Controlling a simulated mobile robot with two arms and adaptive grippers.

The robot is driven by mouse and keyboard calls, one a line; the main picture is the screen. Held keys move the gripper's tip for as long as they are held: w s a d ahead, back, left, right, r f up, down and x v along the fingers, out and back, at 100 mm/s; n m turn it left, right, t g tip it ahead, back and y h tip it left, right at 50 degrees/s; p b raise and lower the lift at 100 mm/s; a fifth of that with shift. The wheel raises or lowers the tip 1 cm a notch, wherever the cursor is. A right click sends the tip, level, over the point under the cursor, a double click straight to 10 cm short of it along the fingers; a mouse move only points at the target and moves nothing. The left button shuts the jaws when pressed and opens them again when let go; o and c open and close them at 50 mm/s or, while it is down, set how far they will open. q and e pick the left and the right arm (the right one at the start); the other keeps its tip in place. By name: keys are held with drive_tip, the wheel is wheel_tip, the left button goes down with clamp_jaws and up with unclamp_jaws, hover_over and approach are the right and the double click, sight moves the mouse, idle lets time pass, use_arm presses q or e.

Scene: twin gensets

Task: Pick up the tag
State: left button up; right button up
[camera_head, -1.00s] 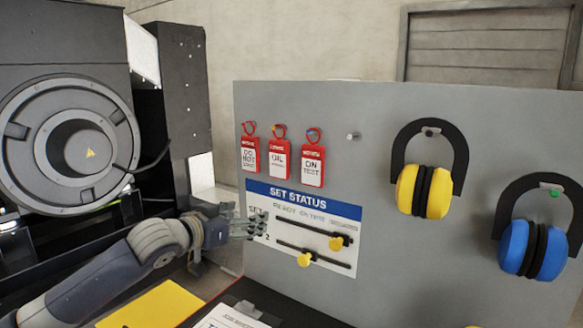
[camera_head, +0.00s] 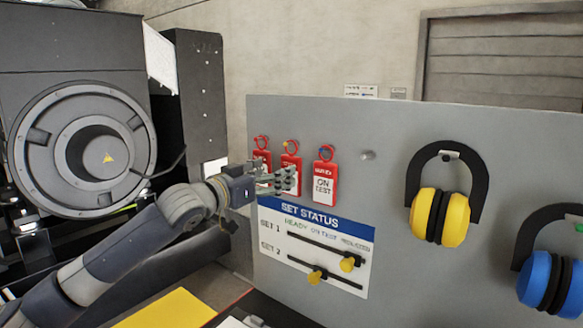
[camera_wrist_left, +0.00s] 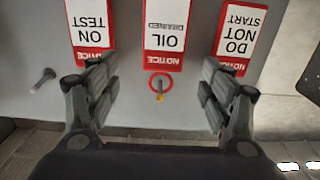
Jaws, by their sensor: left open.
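Three red-and-white tags hang by red rings on a grey board. The DO NOT START tag (camera_head: 262,158) is partly hidden by my gripper, the OIL tag (camera_head: 291,164) is in the middle, and the ON TEST tag (camera_head: 324,180) is at right. My left gripper (camera_head: 283,180) is open and empty in front of the OIL tag. In the left wrist view the tags appear upside down. There the OIL tag (camera_wrist_left: 166,35) and its ring lie centred between the spread fingers (camera_wrist_left: 161,75), with ON TEST (camera_wrist_left: 90,25) and DO NOT START (camera_wrist_left: 240,30) outward.
An empty peg (camera_head: 367,155) sticks out right of the tags. Below is a SET STATUS panel (camera_head: 315,235) with yellow sliders. Yellow earmuffs (camera_head: 440,215) and blue earmuffs (camera_head: 550,282) hang at right. A dark generator (camera_head: 75,60) stands at left.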

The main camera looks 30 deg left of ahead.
sight(289, 164)
use_arm(q)
drive_tip(key=w+p, duration=0.1)
drive_tip(key=w, duration=0.1)
drive_tip(key=w+p, duration=0.1)
drive_tip(key=p, duration=0.1)
drive_tip(key=w+p, duration=0.1)
drive_tip(key=w, duration=0.1)
drive_tip(key=shift+w+r, duration=0.3)
drive_tip(key=shift+r, duration=0.05)
drive_tip(key=shift+w+f, duration=0.2)
drive_tip(key=shift+w, duration=0.2)
drive_tip(key=c, duration=1.1)
